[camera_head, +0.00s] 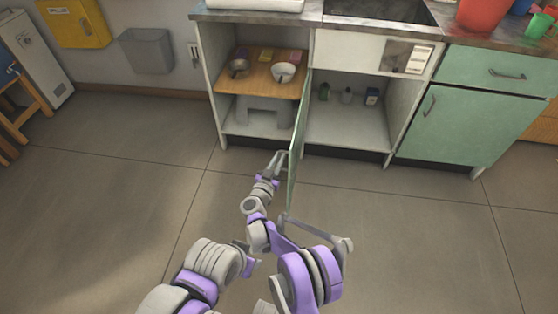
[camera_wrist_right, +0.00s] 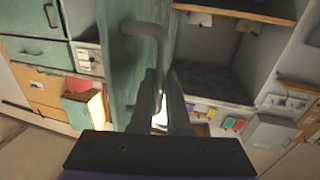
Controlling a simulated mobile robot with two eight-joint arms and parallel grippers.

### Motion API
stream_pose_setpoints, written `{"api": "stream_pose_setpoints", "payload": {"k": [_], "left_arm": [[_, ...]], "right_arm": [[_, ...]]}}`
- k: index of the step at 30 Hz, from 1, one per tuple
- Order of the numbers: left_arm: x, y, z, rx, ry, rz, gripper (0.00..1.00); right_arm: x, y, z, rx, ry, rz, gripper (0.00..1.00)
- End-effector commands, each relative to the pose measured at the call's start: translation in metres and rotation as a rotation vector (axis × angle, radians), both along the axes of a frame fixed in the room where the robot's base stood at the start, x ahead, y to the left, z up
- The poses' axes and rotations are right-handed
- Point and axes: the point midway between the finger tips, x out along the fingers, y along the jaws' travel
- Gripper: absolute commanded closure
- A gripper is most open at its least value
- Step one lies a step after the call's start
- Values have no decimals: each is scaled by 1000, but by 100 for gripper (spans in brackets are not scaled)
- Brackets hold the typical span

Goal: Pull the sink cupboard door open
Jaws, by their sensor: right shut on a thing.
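The sink cupboard door (camera_head: 294,150) is a thin green panel. In the head view it stands swung out from the cupboard, nearly edge-on, with the interior exposed. In the right wrist view the door (camera_wrist_right: 128,60) fills the upper middle-left. Its grey bar handle (camera_wrist_right: 155,32) bends down between my fingers. My right gripper (camera_head: 280,161) is at the door's left side near its free edge, and also shows in the right wrist view (camera_wrist_right: 160,105), shut on the handle. My left gripper cannot be made out among the arm links at the bottom.
The open cupboard holds a wooden board (camera_head: 258,77) with two bowls, above a grey stool (camera_head: 262,112). Small containers stand in the compartment to the right. A closed green cabinet (camera_head: 458,122) stands farther right. The floor (camera_head: 110,180) on the left is clear.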

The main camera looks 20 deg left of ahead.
Motion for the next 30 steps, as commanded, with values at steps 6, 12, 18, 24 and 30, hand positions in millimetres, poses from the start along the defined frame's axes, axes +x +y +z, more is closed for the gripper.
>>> {"api": "stream_pose_setpoints", "payload": {"k": [6,12,18,24,30], "left_arm": [[0,0,-1,0,0,0,50],[0,0,-1,0,0,0,50],[0,0,-1,0,0,0,50],[0,0,-1,0,0,0,50],[0,0,-1,0,0,0,50]], "right_arm": [[2,0,0,-1,0,-16,100],[2,0,0,-1,0,-20,100],[2,0,0,-1,0,-20,100],[2,0,0,-1,0,-20,73],[2,0,0,0,0,-19,73]]}}
